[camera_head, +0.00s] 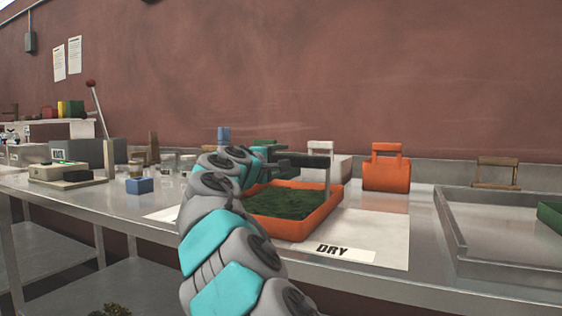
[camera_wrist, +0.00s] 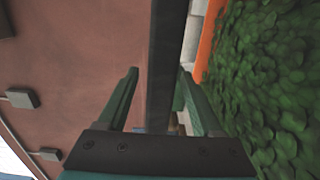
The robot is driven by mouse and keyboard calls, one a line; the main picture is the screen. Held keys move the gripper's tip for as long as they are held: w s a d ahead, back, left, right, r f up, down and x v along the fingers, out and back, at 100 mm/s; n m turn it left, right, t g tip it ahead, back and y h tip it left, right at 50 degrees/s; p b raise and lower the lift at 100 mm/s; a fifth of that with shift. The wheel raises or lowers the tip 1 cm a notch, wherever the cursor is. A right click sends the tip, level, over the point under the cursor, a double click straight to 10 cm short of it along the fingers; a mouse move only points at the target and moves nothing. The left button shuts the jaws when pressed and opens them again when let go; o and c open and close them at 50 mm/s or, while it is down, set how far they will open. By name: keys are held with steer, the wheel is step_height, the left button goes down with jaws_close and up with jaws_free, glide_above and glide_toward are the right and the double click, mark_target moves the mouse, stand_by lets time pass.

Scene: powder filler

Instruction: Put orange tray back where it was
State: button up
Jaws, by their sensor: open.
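The orange tray (camera_head: 316,224), full of green leaves (camera_head: 285,202), sits on a white mat (camera_head: 384,237) marked DRY, towards the mat's left part. In the wrist view its orange rim (camera_wrist: 208,42) and leaves (camera_wrist: 262,85) fill the right side. My gripper (camera_head: 318,160) is above the tray's far part. In the wrist view my gripper (camera_wrist: 157,85) is open, with a dark upright bar (camera_wrist: 165,50) showing between its fingers. I cannot tell whether the bar is touched or belongs to the tray. My arm hides the tray's left side.
An orange handled container (camera_head: 386,174) stands behind the mat. A shallow metal tray (camera_head: 450,230) is at right, with a green item (camera_head: 550,215) in it. A blue block (camera_head: 139,185) and a scale-like device (camera_head: 66,174) are at left. The wall is close behind the bench.

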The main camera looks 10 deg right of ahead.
steer(key=shift+a+r, duration=0.1)
steer(key=b+v, duration=0.1)
steer(key=v, duration=1.1)
